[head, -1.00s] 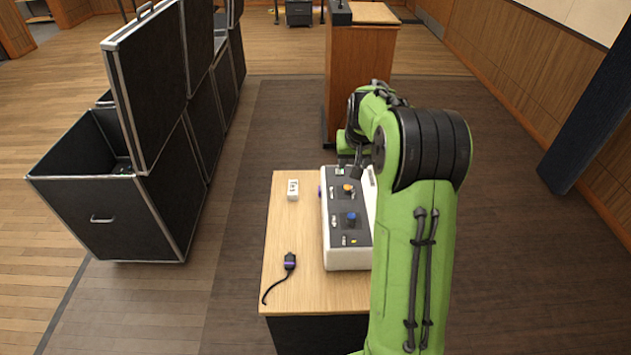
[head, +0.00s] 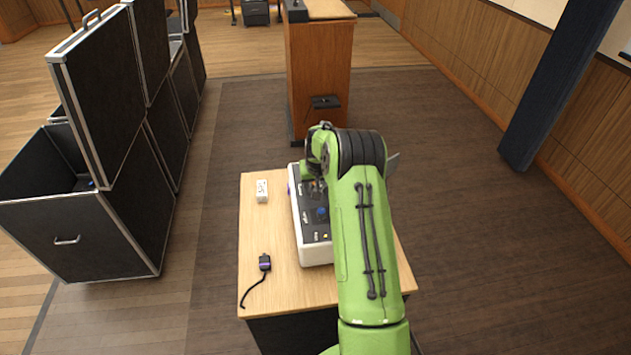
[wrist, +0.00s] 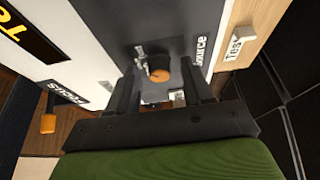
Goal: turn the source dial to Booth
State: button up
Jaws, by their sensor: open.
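My gripper (wrist: 160,82) is open, with one finger on each side of the dial in that view. Whether the fingers touch the dial, I cannot tell. Small pale plates lie around the dial, too small to read. In the head view my green arm hides the dial and my fingertips. A blue knob (head: 322,212) on the same box shows nearer the camera.
The box stands on a wooden table (head: 275,290). A small white block (head: 262,191) and a dark purple device with a cable (head: 265,262) lie to its left. A wooden lectern (head: 322,75) stands behind. Black cases (head: 85,240) stand at left, with open floor at right.

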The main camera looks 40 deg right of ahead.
jog(key=shift+c, duration=0.2)
grip_shut()
